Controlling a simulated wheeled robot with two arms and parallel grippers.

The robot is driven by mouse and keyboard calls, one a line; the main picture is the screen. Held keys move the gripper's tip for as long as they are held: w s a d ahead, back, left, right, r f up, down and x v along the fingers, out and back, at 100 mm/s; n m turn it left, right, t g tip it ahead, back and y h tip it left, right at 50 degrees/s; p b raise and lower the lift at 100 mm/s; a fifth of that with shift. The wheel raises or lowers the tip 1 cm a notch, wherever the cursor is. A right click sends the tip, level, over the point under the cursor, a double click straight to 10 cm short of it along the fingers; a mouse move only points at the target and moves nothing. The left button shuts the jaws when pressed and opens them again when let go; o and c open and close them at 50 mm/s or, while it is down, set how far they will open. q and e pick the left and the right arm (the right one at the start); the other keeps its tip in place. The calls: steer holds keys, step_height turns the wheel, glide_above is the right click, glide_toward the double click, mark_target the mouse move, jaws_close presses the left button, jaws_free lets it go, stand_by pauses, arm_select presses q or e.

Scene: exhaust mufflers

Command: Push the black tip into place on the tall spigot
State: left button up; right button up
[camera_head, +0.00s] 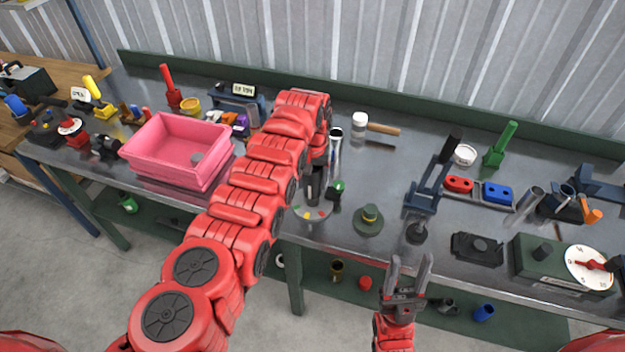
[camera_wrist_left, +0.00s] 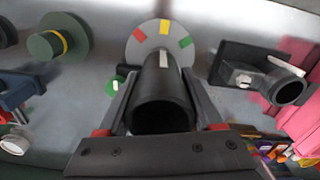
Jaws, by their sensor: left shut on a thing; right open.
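My left gripper (camera_wrist_left: 160,112) is shut on the black tip (camera_wrist_left: 162,92), a dark tube with a white stripe. In the wrist view the tip's open end faces the camera, and its far end is over a grey disc (camera_wrist_left: 139,46) with red, yellow and green marks. In the head view the tip (camera_head: 316,186) is upright above the disc (camera_head: 312,213), partly hidden by my left arm. No spigot shows at the disc; I cannot tell whether the tip is around one. My right gripper (camera_head: 409,268) is open and empty in front of the bench edge.
A green round piece with a yellow band (camera_head: 369,218) stands right of the disc. A small green-knobbed part (camera_head: 336,188) is close beside the tip. A pink bin (camera_head: 178,147) is at left, and a blue stand (camera_head: 425,192) is at right.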

arm_select(q)
steer(key=shift+f+b, duration=1.2)
steer(key=shift+f, duration=0.35)
steer(key=o, duration=1.3)
step_height(320, 180, up, 12)
steer(key=b, duration=0.3)
step_height(320, 180, up, 6)
steer(key=p, duration=0.4)
steer(key=shift+s+f, duration=0.1)
steer(key=shift+f, duration=0.15)
